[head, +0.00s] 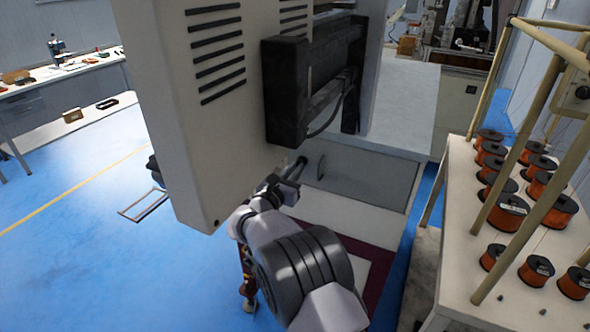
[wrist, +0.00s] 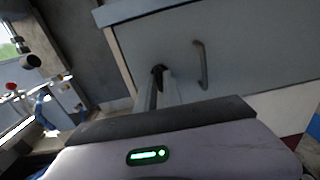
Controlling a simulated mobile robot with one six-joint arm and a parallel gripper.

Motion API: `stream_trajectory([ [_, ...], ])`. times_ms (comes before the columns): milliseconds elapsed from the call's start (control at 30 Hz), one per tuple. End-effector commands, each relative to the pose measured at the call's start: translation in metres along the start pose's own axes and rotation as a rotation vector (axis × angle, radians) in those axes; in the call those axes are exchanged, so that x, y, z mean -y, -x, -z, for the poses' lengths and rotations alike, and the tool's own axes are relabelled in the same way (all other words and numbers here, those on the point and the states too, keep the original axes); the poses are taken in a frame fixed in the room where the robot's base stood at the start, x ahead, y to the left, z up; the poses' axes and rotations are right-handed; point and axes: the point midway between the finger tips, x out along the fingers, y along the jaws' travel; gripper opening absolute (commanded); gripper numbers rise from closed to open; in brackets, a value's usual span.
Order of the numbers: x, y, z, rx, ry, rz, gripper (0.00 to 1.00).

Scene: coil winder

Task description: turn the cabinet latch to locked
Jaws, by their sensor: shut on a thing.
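The grey cabinet door (head: 370,180) is low at the centre of the head view, with a curved handle (head: 321,167) on it. In the wrist view the door (wrist: 255,50) fills the upper right, and the handle (wrist: 203,65) stands right of my fingers. My gripper (head: 297,164) reaches the door's left part in the head view. In the wrist view my gripper (wrist: 162,82) is shut on the small dark latch (wrist: 158,70). The fingers cover part of the latch, and I cannot tell its exact angle. In the head view the latch is too small and covered to make out.
A large beige machine housing (head: 215,130) with slots stands close left of my arm. A dark bracket (head: 305,80) juts out above the door. At right, a table (head: 455,240) holds several copper spools and wooden posts. Blue floor (head: 90,230) is open at left.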

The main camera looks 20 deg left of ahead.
Motion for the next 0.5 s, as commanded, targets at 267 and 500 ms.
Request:
stream_trajectory([
  [267,0.0,-0.0006,-0.0017,0.003,0.039,0.0,0.0],
  [500,0.0,-0.0007,-0.0016,0.003,0.042,0.0,0.0],
])
